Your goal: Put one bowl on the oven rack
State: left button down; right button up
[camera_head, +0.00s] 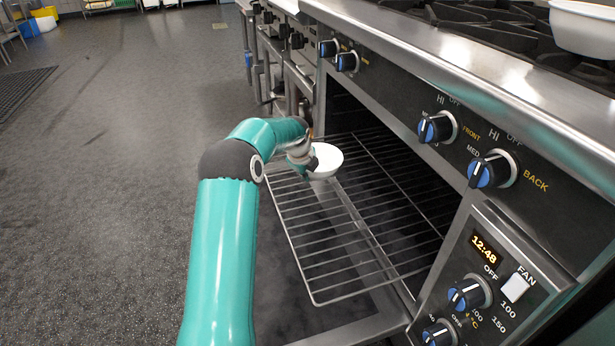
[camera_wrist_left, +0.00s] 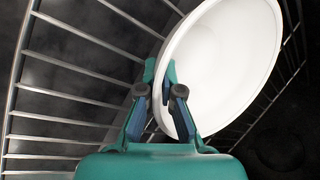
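A white bowl (camera_head: 328,160) is at the far part of the pulled-out oven rack (camera_head: 318,234), near the oven opening. My left gripper (camera_head: 308,160) is at the bowl's left side. In the left wrist view, the fingers of the left gripper (camera_wrist_left: 161,82) are shut on the near wall of the bowl (camera_wrist_left: 228,65), one finger inside and one outside. The bowl looks tilted in that view, with rack bars (camera_wrist_left: 60,103) behind it. I cannot tell whether its base touches the rack. My right gripper is not in view.
A second white bowl (camera_head: 585,30) stands on the stove top at the upper right. The oven's knob panel (camera_head: 465,150) overhangs the rack's right side. The near part of the rack is empty. Open floor (camera_head: 110,180) lies to the left.

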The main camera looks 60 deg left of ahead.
pick_arm(q)
jog(key=c, duration=1.3)
grip_release()
jog(key=p+v, duration=0.4)
jog(key=v, duration=0.8)
jog(key=shift+d, duration=0.1)
jog(key=shift+s, duration=0.1)
